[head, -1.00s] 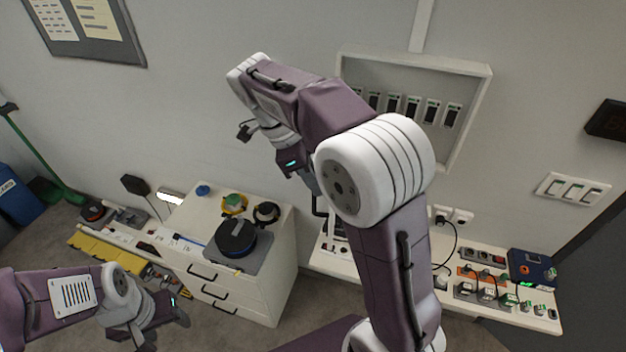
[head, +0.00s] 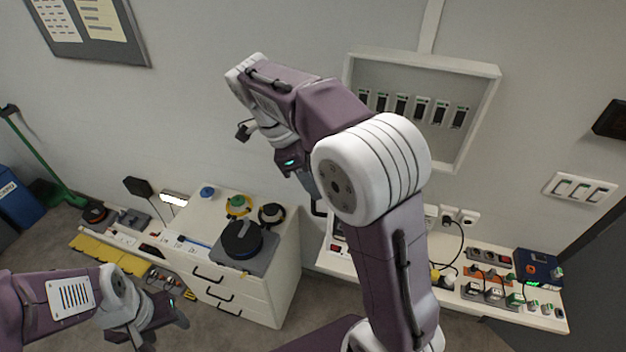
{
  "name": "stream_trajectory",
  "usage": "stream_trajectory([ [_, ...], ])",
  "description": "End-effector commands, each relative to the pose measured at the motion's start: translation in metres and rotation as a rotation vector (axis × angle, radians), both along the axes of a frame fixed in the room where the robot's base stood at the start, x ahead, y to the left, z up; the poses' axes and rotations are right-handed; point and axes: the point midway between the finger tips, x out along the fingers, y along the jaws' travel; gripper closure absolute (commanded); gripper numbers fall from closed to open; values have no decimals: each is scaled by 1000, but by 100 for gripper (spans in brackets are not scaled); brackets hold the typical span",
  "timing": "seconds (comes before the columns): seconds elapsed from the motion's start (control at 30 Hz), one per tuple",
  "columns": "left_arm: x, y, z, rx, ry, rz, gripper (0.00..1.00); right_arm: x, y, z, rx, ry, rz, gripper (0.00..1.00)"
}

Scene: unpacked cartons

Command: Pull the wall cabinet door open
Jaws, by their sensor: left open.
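The wall cabinet (head: 481,118) is a shallow pale box on the back wall, with several dark breaker-like modules in a row inside its frame. No separate door leaf can be made out, and my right arm covers its lower left part. My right gripper (head: 310,186) points down beside the cabinet's lower left side; its fingers are mostly hidden behind my arm, so their opening cannot be seen. My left gripper (head: 166,331) is open and empty at the lower left, far from the cabinet, in front of the drawer unit.
A white drawer unit (head: 285,265) carries a dark round device (head: 242,238). A bench (head: 470,305) with plugs and a blue box (head: 537,267) stands below the cabinet. Wall switches (head: 581,188) are at right.

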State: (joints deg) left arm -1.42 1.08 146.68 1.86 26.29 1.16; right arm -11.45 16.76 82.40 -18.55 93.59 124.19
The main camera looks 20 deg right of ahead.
Motion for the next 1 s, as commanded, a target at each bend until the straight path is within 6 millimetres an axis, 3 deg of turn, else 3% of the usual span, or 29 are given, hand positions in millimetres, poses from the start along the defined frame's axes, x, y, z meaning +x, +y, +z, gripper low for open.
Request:
stream_trajectory([
  [0.27,0,0,-1,0,0,0,45,2,2,5,-1,-3,0,67],
  [0.7,0,0,7,0,0,0,45,12,27,71,0,-3,2,67],
  [1.0,0,0,10,0,0,0,45,14,33,84,-1,0,0,67],
])
